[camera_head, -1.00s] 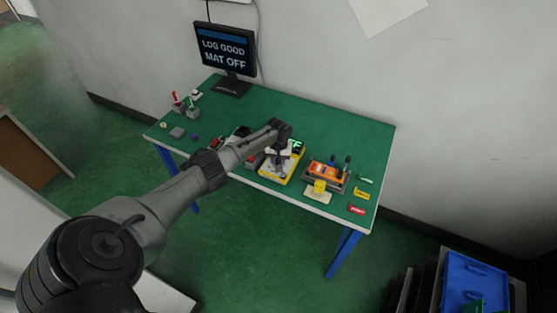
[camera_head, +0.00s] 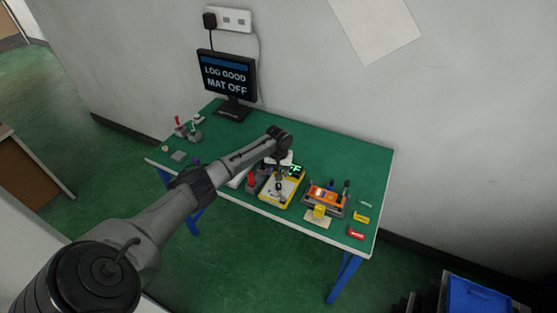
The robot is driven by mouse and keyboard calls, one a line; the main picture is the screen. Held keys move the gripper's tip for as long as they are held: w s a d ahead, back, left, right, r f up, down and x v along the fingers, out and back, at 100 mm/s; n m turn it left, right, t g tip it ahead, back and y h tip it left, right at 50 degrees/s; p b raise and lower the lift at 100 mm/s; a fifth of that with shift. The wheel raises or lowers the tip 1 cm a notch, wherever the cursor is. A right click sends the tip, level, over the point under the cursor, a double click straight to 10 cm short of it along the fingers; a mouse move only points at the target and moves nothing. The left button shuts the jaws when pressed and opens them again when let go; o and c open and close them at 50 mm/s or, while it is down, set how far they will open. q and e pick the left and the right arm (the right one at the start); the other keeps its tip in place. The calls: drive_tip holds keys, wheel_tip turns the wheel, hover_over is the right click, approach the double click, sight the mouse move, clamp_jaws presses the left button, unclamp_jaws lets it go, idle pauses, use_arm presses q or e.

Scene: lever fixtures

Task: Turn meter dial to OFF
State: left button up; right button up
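The yellow meter (camera_head: 292,190) lies near the front edge of the green table, with a light face and a small dark display (camera_head: 297,170) showing green characters, partly covered and too small to read fully. My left arm comes in from the lower left, and its gripper (camera_head: 280,188) points down over the meter's face. The gripper and wrist hide the dial, so its setting and any contact cannot be told. The fingers are too small to show whether they are open or shut. My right gripper is not in view.
A monitor (camera_head: 227,78) reading "LOG GOOD MAT OFF" stands at the back left. A red-handled fixture (camera_head: 252,181) is left of the meter. The back right of the table (camera_head: 350,155) is clear.

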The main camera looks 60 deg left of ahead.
use_arm(q)
wheel_tip(320, 180, up, 6)
drive_tip(key=shift+f, duration=0.2)
idle(0.3)
idle(0.5)
